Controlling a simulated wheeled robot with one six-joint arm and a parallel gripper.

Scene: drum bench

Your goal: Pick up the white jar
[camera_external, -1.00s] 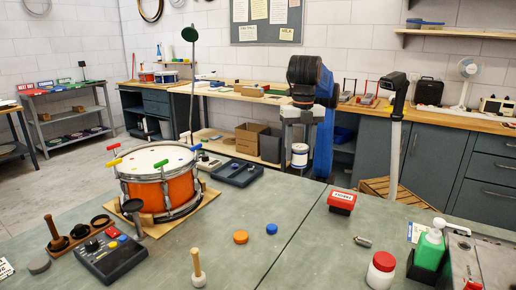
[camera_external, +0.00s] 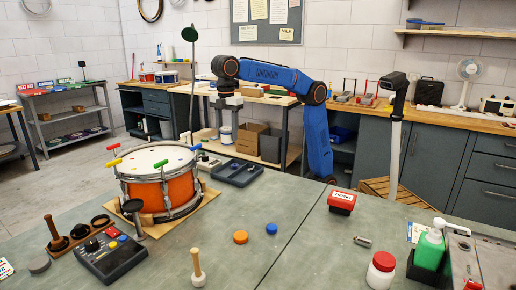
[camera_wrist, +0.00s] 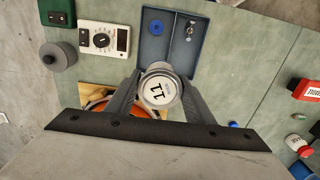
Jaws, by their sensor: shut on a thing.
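The white jar (camera_external: 226,135) hangs in the air below my gripper (camera_external: 228,116) in the external view, behind the drum and above the bench level. My gripper is shut on the jar from both sides. The jar looks upright, and its lower part is hidden in the wrist view. A second white jar with a red lid (camera_external: 381,271) stands on the front right of the bench.
A blue-grey tray (camera_wrist: 152,50) lies under the held jar in the wrist view. A red block (camera_external: 342,202) stands right. The bench middle is mostly clear.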

